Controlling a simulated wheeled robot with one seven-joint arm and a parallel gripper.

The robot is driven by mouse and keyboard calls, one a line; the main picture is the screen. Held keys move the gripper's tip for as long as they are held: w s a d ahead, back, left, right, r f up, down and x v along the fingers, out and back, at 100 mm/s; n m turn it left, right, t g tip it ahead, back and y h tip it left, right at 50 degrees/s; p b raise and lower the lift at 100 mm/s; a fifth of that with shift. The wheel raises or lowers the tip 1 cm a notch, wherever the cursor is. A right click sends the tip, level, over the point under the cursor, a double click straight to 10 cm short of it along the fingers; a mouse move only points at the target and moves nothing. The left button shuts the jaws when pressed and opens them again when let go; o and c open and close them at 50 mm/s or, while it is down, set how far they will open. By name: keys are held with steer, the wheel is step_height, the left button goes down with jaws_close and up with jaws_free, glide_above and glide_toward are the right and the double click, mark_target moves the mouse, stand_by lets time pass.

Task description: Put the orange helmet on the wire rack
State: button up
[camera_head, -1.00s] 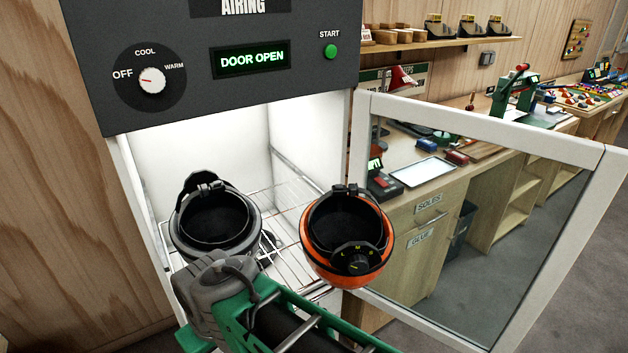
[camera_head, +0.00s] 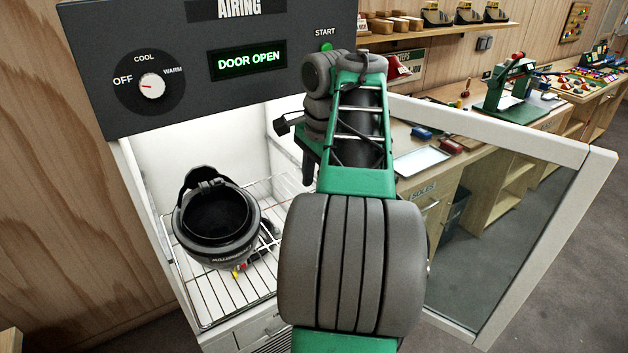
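The wire rack (camera_head: 207,296) is inside the lit, open cabinet. A grey helmet (camera_head: 240,247) with black lining sits upside down on its left part. The orange helmet is not visible now; my raised arm covers the right part of the rack and the space in front of it. Only dark parts of my gripper (camera_head: 296,146) show beside my wrist, at the cabinet's upper right opening. Its fingertips and anything between them are hidden.
The cabinet's glass door (camera_head: 590,190) stands open to the right, close to my arm. The control panel (camera_head: 205,95) overhangs the opening and reads DOOR OPEN. Small coloured items (camera_head: 241,267) lie by the grey helmet. A workbench (camera_head: 425,200) stands behind the door.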

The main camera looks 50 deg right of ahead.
steer(key=f+b, duration=0.2)
steer(key=w+f+b, duration=0.1)
steer(key=f+b, duration=0.1)
steer(key=f, duration=0.1)
steer(key=f+b, duration=0.2)
steer(key=shift+w+f, duration=0.2)
steer(key=shift+f, duration=0.2)
jaws_close()
stand_by(1.2)
